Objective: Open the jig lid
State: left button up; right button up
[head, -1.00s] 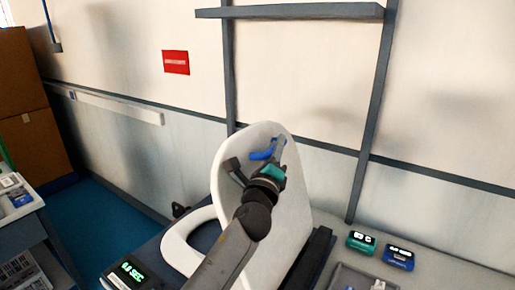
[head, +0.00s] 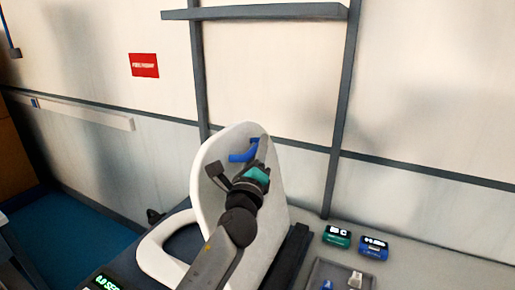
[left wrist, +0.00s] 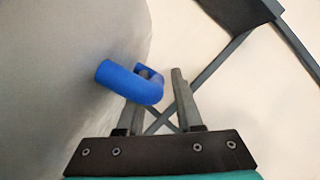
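The jig lid (head: 268,215) is the white toilet lid, standing raised and leaning back slightly above the white seat ring (head: 157,250). A blue handle (head: 243,154) sticks out of the lid's upper part. My left gripper (head: 262,150) is at the lid's upper right, beside the handle. In the left wrist view the lid face (left wrist: 60,70) fills the left side, and the bent blue handle (left wrist: 125,82) reaches across the left finger into the gap between the fingers. The two fingers (left wrist: 157,98) stand apart, with space beside the handle. My right gripper is out of view.
A teal display box (head: 337,237) and a blue display box (head: 373,248) stand on the bench at the right. A grey tray (head: 318,272) with small parts lies in front. A shelf (head: 255,12) and wall posts are behind. A timer display (head: 103,283) sits at lower left.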

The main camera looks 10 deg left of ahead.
pick_arm(q)
jog(key=d+b+v, duration=0.1)
jog(key=v, duration=1.4)
jog(key=shift+a, duration=0.45)
jog(key=shift+s, duration=0.1)
